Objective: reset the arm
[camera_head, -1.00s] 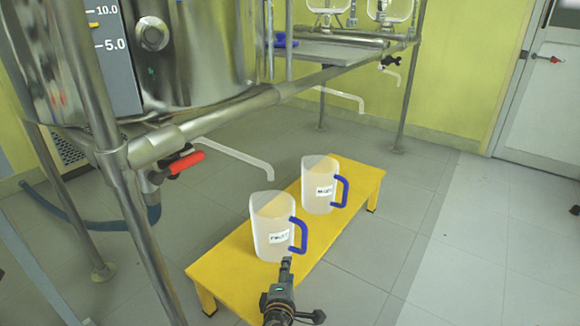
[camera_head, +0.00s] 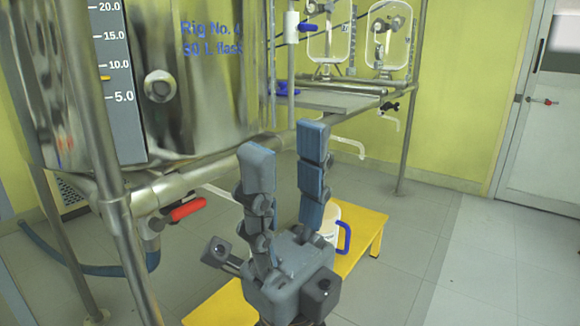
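My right gripper (camera_head: 285,155) stands upright in the lower middle of the view, its two long blue-grey fingers pointing up and set apart. It is open, with nothing between the fingers. It rises in front of the yellow bench (camera_head: 368,232) and hides much of it. Another jug is hidden from view. My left gripper is not in view.
A steel reactor vessel (camera_head: 205,85) with a level scale fills the upper left. A red-handled valve (camera_head: 187,209) and steel frame pipes stand close left of the gripper. Glass flasks (camera_head: 390,35) hang at the back. Open floor lies at the right, before a white door (camera_head: 545,130).

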